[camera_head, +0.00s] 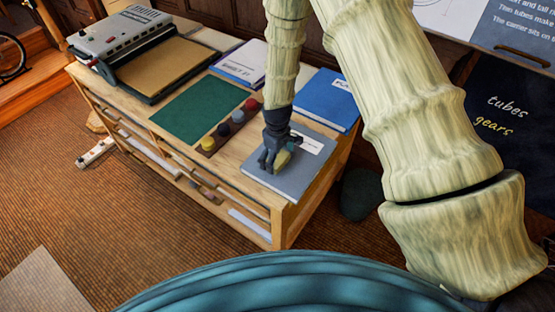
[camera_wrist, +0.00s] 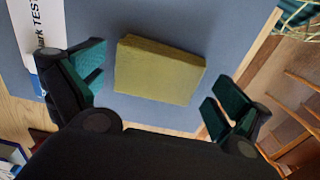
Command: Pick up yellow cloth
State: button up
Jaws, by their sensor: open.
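The yellow cloth (camera_wrist: 160,70) is a flat, folded-looking yellow block lying on a grey-blue folder (camera_wrist: 200,25). In the wrist view it lies between my gripper's (camera_wrist: 157,92) two spread fingers, with a gap on each side. In the head view my gripper (camera_head: 270,162) is low over the grey folder (camera_head: 280,180) near the table's front right corner, and the cloth (camera_head: 283,159) shows only partly beside the fingers. My gripper is open and holds nothing.
A wooden table (camera_head: 262,200) bears a row of coloured knobs (camera_head: 222,130) left of my gripper, a blue folder (camera_head: 325,98), a white booklet (camera_head: 240,63), a green mat (camera_head: 195,108) and a grey machine (camera_head: 120,32). A white label (camera_wrist: 37,40) is near one finger.

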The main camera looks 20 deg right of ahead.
jog(key=c, duration=0.9)
jog(key=shift+r+b, duration=0.65)
jog(key=shift+r, duration=0.15)
jog(key=shift+r+b, duration=0.45)
jog(key=shift+r, duration=0.4)
jog(key=s+d+r+b, duration=0.1)
jog(key=s+d+b, duration=0.3)
jog(key=s+d, duration=0.4)
jog(key=shift+s+r+b, duration=0.35)
jog(key=shift+s+b, duration=0.05)
jog(key=shift+s, duration=2.55)
jog(key=shift+o, duration=0.4)
